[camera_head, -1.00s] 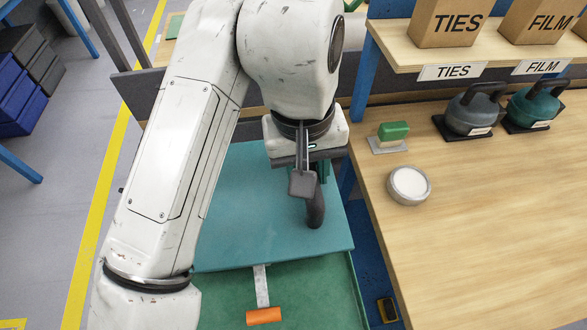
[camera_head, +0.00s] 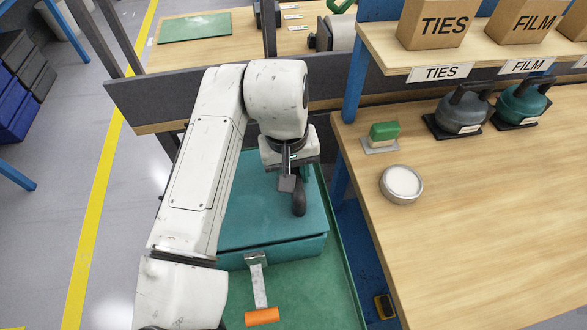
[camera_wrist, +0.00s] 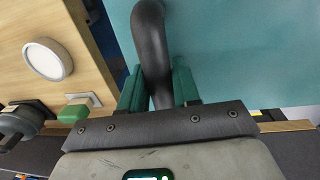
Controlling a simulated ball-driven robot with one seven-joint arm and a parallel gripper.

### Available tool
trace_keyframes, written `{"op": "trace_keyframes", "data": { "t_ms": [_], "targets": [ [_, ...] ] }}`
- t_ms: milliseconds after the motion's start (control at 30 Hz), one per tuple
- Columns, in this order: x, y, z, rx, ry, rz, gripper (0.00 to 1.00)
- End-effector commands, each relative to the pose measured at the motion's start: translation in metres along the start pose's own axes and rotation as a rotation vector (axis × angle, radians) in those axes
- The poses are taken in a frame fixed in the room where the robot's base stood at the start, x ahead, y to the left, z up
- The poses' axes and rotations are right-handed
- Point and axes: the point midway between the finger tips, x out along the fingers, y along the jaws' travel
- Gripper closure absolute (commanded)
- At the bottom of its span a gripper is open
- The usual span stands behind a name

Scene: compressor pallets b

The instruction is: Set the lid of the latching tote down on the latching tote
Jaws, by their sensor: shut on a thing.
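The teal lid (camera_head: 255,205) lies level under my arm, its front edge seemingly on or very close to the latching tote (camera_head: 285,250), whose teal front shows as a narrow band below. My gripper (camera_wrist: 159,88) is shut on the lid's dark curved handle (camera_wrist: 150,40), with a green finger on each side. In the head view the handle (camera_head: 299,203) stands out below my gripper. A latch with a grey strap and orange end (camera_head: 262,316) sticks out from the tote's front, swung outward. My arm hides the lid's left and back parts.
The tote stands on a green surface (camera_head: 310,295). To the right is a wooden bench (camera_head: 470,230) with a round white-topped tin (camera_head: 401,184), a green-topped block (camera_head: 383,132) and two strap dispensers (camera_head: 462,110). A grey partition (camera_head: 140,95) runs behind.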

Motion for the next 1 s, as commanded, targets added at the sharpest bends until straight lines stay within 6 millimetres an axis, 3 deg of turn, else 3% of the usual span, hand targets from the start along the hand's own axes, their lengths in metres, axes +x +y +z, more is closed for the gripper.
{"op": "trace_keyframes", "data": {
  "t_ms": [667, 700, 933, 1000],
  "targets": [
    [0.011, -0.001, 0.000, 0.000, 0.001, 0.000, 1.00],
    [0.012, -0.001, 0.000, 0.000, 0.000, 0.000, 0.66],
    [0.011, -0.001, 0.000, 0.000, 0.000, 0.000, 0.44],
    [0.011, -0.001, 0.000, 0.000, 0.000, 0.000, 0.43]
  ]
}}
